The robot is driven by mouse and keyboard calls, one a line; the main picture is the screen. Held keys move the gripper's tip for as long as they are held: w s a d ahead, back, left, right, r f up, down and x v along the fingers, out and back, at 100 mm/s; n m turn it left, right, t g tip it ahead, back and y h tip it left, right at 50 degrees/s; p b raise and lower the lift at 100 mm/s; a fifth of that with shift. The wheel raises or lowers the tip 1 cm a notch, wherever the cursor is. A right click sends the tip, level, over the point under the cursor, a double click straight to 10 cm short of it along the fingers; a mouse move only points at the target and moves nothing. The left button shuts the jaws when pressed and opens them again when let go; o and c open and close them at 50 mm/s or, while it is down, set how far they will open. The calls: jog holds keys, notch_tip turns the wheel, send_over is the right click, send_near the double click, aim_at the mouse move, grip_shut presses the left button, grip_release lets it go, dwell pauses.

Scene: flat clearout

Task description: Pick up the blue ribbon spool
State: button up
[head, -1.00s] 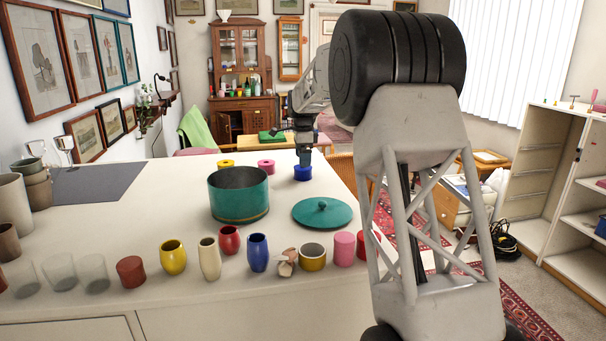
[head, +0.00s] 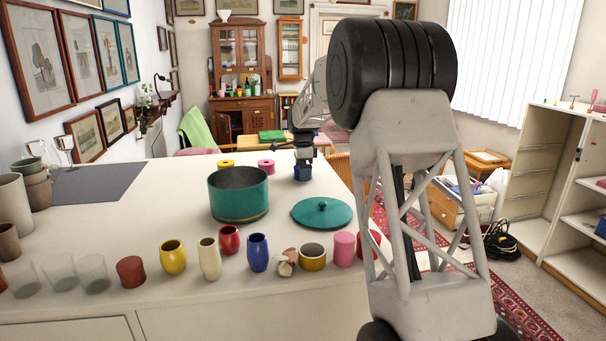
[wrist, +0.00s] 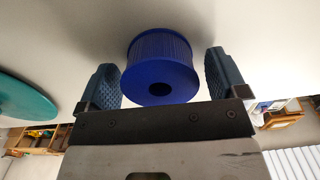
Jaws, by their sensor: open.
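The blue ribbon spool (wrist: 160,62) sits on the white tabletop near its far right end. In the head view the spool (head: 303,177) is partly hidden by my gripper (head: 304,162). In the wrist view my gripper (wrist: 166,85) is open, with one finger on each side of the spool. Gaps show between both fingers and the spool, so I see no contact. The spool's hub hole faces the wrist camera.
A pink spool (head: 266,166) and a yellow spool (head: 226,164) stand left of the gripper. A teal pot (head: 238,200) and its lid (head: 322,213) lie nearer. Several cups and vases line the front of the table (head: 100,215).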

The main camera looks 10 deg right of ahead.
jog(key=c, duration=0.9)
jog(key=shift+r, duration=0.1)
jog(key=shift+r, duration=1.75)
jog(key=s, duration=0.5)
jog(key=s+r, duration=0.1)
jog(key=s, duration=1)
jog(key=shift+a+r, duration=0.15)
jog(key=shift+a, duration=0.05)
